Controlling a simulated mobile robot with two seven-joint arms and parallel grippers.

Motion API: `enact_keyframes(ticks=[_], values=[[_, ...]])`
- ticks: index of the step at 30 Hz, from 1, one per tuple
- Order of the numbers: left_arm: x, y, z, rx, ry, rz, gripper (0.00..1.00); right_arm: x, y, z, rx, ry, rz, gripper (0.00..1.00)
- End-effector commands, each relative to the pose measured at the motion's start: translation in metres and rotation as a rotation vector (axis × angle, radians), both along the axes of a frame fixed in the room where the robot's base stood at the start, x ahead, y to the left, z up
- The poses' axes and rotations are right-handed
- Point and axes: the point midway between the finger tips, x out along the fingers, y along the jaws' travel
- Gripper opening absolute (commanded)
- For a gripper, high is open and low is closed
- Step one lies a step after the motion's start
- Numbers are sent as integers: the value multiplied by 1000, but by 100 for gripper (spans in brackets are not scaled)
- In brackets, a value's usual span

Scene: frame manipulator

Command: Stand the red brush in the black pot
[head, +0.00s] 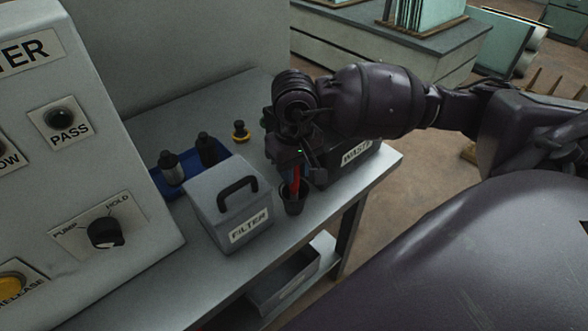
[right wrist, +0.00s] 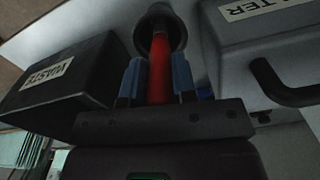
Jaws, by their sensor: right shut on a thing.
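The red brush (head: 296,181) is held upright by my right gripper (head: 300,168). Its lower end is at the mouth of the black pot (head: 293,202), which stands on the bench. In the right wrist view the red brush (right wrist: 159,68) runs between the two blue-tipped fingers of my right gripper (right wrist: 154,80) and its far end lies inside the rim of the black pot (right wrist: 160,28). Whether the brush touches the pot's bottom is hidden. My left gripper is not in view.
The grey FILTER box (head: 230,205) with a black handle stands close left of the pot. The dark WASTE box (head: 352,165) stands close on the right. The bench's front edge is near.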

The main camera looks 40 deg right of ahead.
Motion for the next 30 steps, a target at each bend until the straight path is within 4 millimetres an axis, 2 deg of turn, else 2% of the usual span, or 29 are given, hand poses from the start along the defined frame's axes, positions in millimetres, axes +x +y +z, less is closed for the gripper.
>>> enact_keyframes(ticks=[14, 15, 20, 30], values=[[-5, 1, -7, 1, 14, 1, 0, 0, 0, -9, -1, 0, 1, 2], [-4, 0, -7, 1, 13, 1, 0, 0, 0, -9, -1, 0, 1, 27], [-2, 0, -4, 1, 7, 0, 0, 0, 0, -8, 0, -2, 0, 51], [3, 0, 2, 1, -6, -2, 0, 0, 0, -5, 0, -3, 0, 51]])
